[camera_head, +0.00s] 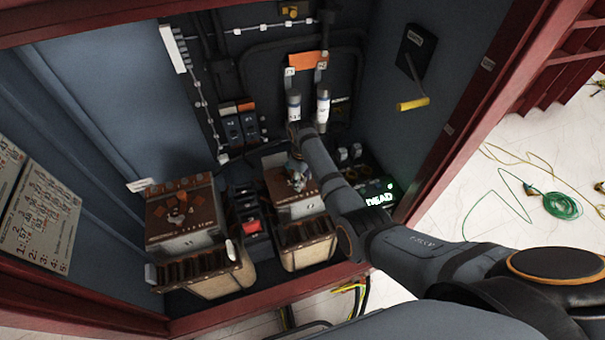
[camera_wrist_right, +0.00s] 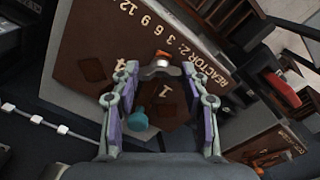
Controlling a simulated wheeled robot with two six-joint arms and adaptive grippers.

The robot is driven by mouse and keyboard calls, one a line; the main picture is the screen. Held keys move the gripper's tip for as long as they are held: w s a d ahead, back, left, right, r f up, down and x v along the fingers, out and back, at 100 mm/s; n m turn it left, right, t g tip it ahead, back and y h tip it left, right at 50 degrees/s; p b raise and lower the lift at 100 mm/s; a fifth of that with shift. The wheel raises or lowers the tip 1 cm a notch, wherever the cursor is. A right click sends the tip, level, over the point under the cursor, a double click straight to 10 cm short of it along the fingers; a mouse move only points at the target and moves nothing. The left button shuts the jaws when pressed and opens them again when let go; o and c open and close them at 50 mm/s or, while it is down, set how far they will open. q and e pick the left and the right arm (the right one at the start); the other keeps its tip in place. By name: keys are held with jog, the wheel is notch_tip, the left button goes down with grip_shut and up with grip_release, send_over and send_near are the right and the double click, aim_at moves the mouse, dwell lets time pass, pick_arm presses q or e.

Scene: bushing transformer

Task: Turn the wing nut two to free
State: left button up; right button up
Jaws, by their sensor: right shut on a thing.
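My right gripper (camera_head: 297,178) reaches down over the brown-topped terminal block on the right (camera_head: 274,187) inside the cabinet. In the right wrist view my right gripper (camera_wrist_right: 162,70) has its fingertips closed around a small metal wing nut (camera_wrist_right: 161,72) with an orange top. The wing nut sits on the brown board (camera_wrist_right: 90,45), whose edge lettering reads REACTOR2 with numbers. A teal rounded piece (camera_wrist_right: 138,118) lies between the fingers, nearer the palm. In the head view the gripper hides the nut. My left gripper is in neither view.
A similar brown block (camera_head: 180,240) stands to the left, with a red-marked switch unit (camera_head: 251,226) between them. A lit green sign (camera_head: 380,199) reads DEAD. The red cabinet frame (camera_head: 455,120) borders the opening.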

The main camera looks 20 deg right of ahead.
jog(key=n+p, duration=0.1)
jog(key=n, duration=0.1)
jog(key=n+p, duration=0.1)
jog(key=n, duration=0.1)
jog(key=shift+r+n, duration=0.2)
jog(key=shift+n, duration=0.1)
jog(key=shift+f+n+p, duration=0.15)
jog(key=shift+n+p, duration=0.8)
jog(key=shift+n, duration=0.95)
jog(key=o, duration=1.2)
jog(key=shift+c, duration=0.2)
notch_tip(320, 180, up, 12)
